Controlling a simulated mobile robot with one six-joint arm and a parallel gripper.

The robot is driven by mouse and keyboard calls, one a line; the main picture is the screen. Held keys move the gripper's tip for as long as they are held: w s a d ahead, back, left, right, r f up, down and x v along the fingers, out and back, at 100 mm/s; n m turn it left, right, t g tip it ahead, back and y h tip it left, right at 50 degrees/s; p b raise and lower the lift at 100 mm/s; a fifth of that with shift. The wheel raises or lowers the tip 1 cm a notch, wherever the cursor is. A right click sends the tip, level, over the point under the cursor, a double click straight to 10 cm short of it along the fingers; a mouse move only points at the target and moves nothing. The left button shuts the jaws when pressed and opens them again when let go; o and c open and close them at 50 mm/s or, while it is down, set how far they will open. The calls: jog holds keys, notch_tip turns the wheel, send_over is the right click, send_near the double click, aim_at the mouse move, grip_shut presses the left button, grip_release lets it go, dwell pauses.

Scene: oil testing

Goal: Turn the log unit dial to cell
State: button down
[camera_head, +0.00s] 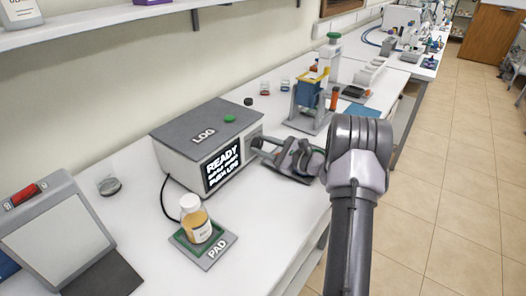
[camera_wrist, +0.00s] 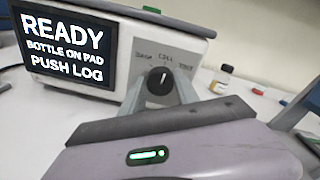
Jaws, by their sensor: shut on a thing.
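The log unit (camera_head: 205,135) is a grey and white box with LOG on top and a lit screen reading READY, BOTTLE ON PAD, PUSH LOG. In the wrist view its black dial (camera_wrist: 158,82) sits on the front face right of the screen (camera_wrist: 66,46). Small labels arc above it; the middle one seems to read CELL, and the white mark points up, roughly at it. My gripper (camera_wrist: 160,92) is shut on the dial, a finger on each side. In the head view my gripper (camera_head: 262,150) is at the unit's front right, hiding the dial.
A bottle of amber liquid (camera_head: 198,222) with a white cap stands on the green PAD (camera_head: 208,248) in front of the unit. A blue and yellow apparatus (camera_head: 312,92) stands behind my gripper. A tilted grey panel (camera_head: 55,235) is at the left. The bench edge is on the right.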

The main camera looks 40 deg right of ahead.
jog(key=shift+n+b, duration=0.5)
jog(key=shift+n, duration=0.2)
jog(key=c, duration=0.9)
grip_release()
jog(key=shift+s, duration=0.1)
jog(key=p+v, duration=0.4)
jog(key=v, duration=1.3)
jog(key=shift+s, duration=0.2)
